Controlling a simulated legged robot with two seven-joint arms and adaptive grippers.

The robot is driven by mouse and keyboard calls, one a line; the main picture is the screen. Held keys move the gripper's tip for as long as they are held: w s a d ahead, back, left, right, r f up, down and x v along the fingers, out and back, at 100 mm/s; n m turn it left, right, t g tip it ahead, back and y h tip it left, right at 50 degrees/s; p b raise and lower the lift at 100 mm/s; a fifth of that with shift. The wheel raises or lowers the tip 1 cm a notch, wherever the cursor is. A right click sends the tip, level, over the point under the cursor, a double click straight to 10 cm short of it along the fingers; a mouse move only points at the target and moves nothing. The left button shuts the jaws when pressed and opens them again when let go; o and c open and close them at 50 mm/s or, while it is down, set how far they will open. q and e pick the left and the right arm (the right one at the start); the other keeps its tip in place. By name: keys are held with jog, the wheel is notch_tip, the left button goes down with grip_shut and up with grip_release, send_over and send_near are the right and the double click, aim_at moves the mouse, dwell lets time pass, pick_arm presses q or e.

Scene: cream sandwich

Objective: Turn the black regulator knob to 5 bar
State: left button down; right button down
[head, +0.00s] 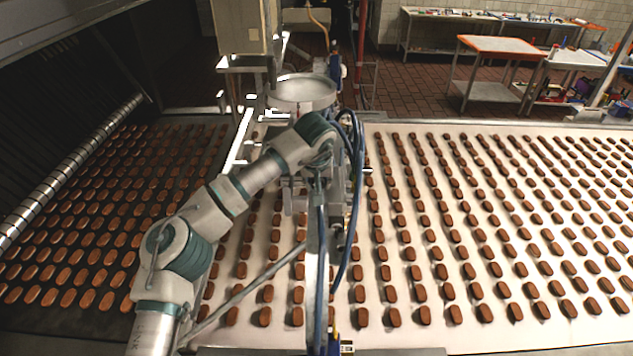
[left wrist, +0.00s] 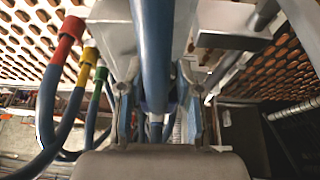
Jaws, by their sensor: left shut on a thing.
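My left gripper (left wrist: 157,95) shows in the left wrist view, with a finger on each side of a thick blue tube (left wrist: 153,45) that runs down the middle of the picture. The fingers are closed in on a dark piece (left wrist: 157,105) behind or beside this tube; it looks like the black regulator knob, but the tube hides most of it. No scale or pressure reading can be made out. In the head view my left arm reaches in from the lower left to the depositing machine (head: 303,90), and its fingertips cannot be made out among the machine parts. My right gripper is in neither view.
Blue hoses with red (left wrist: 72,27), yellow (left wrist: 89,55) and green (left wrist: 100,74) fittings hang left of the gripper in the wrist view. A wide belt (head: 375,300) with rows of brown biscuits lies around the machine.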

pick_arm(q)
jog(key=y, duration=0.3)
jog(key=shift+d+m+y, duration=0.35)
jog(key=shift+m+y, duration=0.05)
jog(key=shift+a, duration=0.1)
jog(key=c, duration=0.8)
grip_release()
jog(key=shift+o, duration=0.2)
jog(key=v, duration=1.2)
jog(key=shift+d, duration=0.35)
jog(key=shift+w+f, duration=0.1)
